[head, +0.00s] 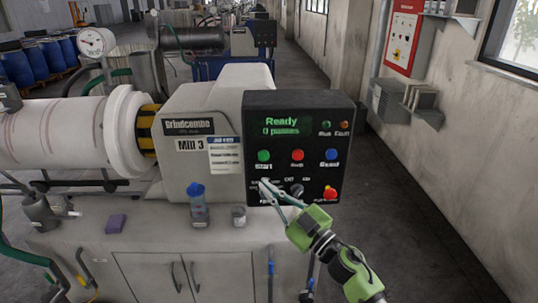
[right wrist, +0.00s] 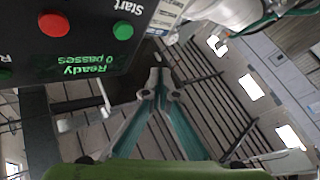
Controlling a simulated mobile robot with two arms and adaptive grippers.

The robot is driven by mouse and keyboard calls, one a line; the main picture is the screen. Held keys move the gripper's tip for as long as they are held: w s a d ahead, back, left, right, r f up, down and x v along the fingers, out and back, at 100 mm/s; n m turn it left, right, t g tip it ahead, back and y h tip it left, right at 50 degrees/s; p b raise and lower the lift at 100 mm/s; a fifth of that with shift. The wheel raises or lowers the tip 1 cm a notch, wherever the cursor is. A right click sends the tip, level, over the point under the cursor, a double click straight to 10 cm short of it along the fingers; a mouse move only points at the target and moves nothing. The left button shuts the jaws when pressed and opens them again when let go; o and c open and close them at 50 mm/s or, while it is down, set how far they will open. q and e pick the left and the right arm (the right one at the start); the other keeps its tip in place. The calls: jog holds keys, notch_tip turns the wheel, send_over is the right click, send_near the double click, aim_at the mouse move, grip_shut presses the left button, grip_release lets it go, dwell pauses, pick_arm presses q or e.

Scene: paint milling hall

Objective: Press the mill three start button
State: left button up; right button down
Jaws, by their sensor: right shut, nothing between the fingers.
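The mill three start button (head: 263,156) is green, above the label "Start" on the black control panel (head: 315,117). It also shows in the right wrist view (right wrist: 123,30), where the picture is upside down. The panel display reads "Ready" and "0 passes" in green. My right gripper (head: 266,188) is shut and empty. In the head view its fingertips appear below the start button, in front of the panel's lower left. In the right wrist view the closed fingertips (right wrist: 158,80) appear apart from the button. My left gripper is not in view.
A red stop button (head: 298,155) and a blue button (head: 331,155) sit right of start. A selector knob (head: 297,190) and a red emergency button (head: 330,193) are below.

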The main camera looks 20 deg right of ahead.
aim_at(264, 156)
jog(key=shift+s+a+r+n+y, duration=0.1)
jog(key=shift+r+n+y, duration=0.05)
jog(key=shift+r, duration=0.4)
jog(key=shift+s+a+r+n+y, duration=0.1)
jog(key=shift+r+n+y, duration=0.05)
jog(key=shift+r, duration=0.35)
jog(key=shift+w, duration=0.15)
jog(key=shift+w+d+b, duration=0.4)
jog(key=shift+w+b, duration=0.15)
jog(key=shift+w, duration=0.85)
jog(key=shift+w+d+b, duration=0.45)
jog(key=shift+w+b, duration=0.15)
jog(key=shift+w, duration=0.75)
jog(key=shift+w+d+b, duration=0.4)
jog(key=shift+w+b, duration=0.15)
jog(key=shift+w, duration=0.85)
jog(key=shift+w, duration=0.1)
jog(key=shift+w+d, duration=0.1)
jog(key=shift+w, duration=0.2)
